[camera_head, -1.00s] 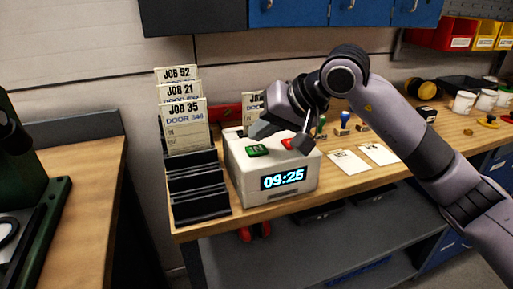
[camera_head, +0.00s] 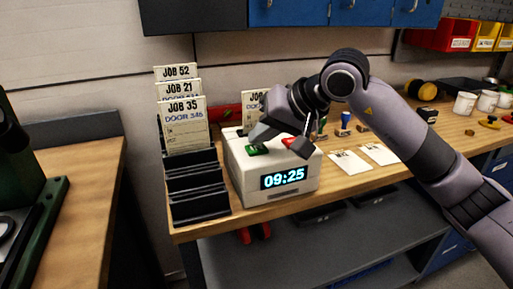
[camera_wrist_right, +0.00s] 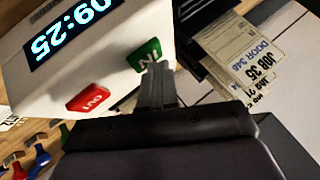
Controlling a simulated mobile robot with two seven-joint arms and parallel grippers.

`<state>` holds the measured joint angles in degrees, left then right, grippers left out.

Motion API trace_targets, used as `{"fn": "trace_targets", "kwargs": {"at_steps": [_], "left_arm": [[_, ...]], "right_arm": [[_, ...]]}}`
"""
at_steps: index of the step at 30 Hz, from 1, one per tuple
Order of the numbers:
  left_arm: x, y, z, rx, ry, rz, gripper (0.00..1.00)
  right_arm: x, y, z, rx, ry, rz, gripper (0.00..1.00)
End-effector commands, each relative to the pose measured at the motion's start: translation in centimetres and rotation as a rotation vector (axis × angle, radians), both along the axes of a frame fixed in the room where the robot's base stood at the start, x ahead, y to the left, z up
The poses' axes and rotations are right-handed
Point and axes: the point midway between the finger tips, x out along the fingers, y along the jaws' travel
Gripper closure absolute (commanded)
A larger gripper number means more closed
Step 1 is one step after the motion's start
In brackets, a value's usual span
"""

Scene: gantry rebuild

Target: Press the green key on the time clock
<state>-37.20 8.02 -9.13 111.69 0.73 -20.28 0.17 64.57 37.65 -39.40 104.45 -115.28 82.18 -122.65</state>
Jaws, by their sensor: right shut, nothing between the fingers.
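The time clock (camera_head: 233,165) is a pale box on the wooden bench, with a lit display reading 09:25. Its green key (camera_head: 257,150) is on the left of the top, and the red key (camera_head: 288,142) is on the right. The wrist view shows the green key (camera_wrist_right: 150,50) marked IN and the red key (camera_wrist_right: 95,97) marked OUT. My right gripper (camera_head: 254,143) is shut and empty, its tips right at the green key. In the wrist view the fingertips (camera_wrist_right: 155,72) overlap the green key's near edge. I cannot tell whether they touch it. My left gripper is out of view.
A black card rack (camera_head: 198,185) with job cards (camera_head: 185,125) stands close to the clock's left. White cards (camera_head: 348,162), stamps (camera_head: 344,120) and cups (camera_head: 465,103) lie to the right on the bench. A dark green machine (camera_head: 40,225) stands at the far left.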

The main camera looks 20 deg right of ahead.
Motion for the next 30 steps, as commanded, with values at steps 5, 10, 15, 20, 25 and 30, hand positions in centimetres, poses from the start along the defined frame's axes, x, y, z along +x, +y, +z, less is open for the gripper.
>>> {"fn": "trace_targets", "kwargs": {"at_steps": [5,10,15,20,25,30], "left_arm": [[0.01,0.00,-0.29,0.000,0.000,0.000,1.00],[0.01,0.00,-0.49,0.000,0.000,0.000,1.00],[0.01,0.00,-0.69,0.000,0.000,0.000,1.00],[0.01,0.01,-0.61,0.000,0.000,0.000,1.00],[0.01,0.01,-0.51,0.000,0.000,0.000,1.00],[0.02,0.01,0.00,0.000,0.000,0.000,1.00]], "right_arm": [[0.00,-0.02,-0.27,0.000,0.000,0.000,1.00],[-0.01,-0.01,-0.47,0.000,0.000,0.000,1.00],[-0.01,-0.01,-0.70,-0.001,0.001,0.000,1.00],[-0.02,0.00,-0.65,-0.001,0.002,0.001,1.00],[-0.01,0.01,-0.52,-0.001,0.002,0.001,1.00],[-0.02,0.01,0.29,-0.001,0.002,0.001,1.00]]}}
